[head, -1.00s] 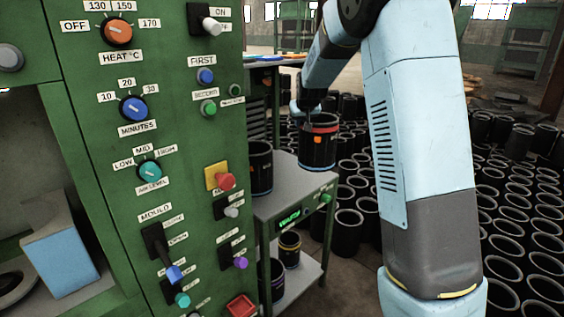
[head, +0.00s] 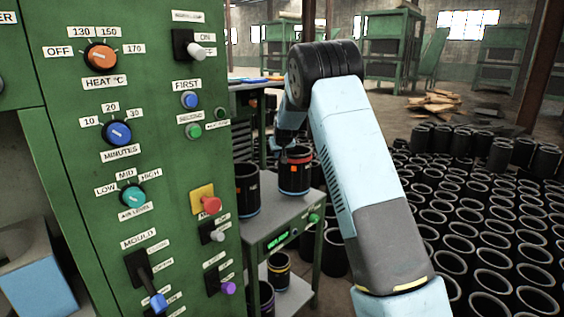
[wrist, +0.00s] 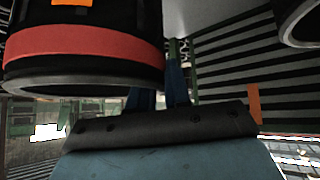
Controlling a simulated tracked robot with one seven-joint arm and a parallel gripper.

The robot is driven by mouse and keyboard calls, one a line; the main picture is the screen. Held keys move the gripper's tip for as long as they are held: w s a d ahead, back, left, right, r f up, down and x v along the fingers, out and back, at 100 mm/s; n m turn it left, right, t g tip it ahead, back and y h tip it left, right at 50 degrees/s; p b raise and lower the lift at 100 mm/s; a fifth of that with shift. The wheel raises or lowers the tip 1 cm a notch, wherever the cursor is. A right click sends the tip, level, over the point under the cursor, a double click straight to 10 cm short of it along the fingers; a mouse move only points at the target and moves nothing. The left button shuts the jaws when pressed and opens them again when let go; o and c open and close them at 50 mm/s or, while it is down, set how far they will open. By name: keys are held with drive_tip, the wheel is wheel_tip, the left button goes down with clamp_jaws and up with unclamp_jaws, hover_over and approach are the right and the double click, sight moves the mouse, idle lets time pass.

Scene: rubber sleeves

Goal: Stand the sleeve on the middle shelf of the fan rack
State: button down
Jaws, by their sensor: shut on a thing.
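The sleeve (head: 294,176) is a black upright cylinder with a red band near its top and an orange mark. My gripper (head: 290,148) is shut on its upper rim. In the head view it appears over the grey top of a green bench (head: 270,226); I cannot tell whether it touches. In the wrist view the sleeve (wrist: 85,45) fills the upper left, and the blue fingers (wrist: 160,92) are at its rim. A slatted dark structure shows in the wrist view (wrist: 235,60); I cannot tell whether it is the fan rack or which shelf is its middle one.
Another black sleeve (head: 247,190) stands on the bench left of the held one. Banded sleeves (head: 279,272) stand on the lower shelf. A green control panel (head: 130,90) fills the left. Many black sleeves (head: 470,220) crowd the floor at right.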

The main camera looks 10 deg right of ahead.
drive_tip(key=f, duration=0.3)
drive_tip(key=shift+w+f, duration=0.35)
drive_tip(key=c, duration=1.1)
unclamp_jaws()
drive_tip(key=shift+s, duration=0.15)
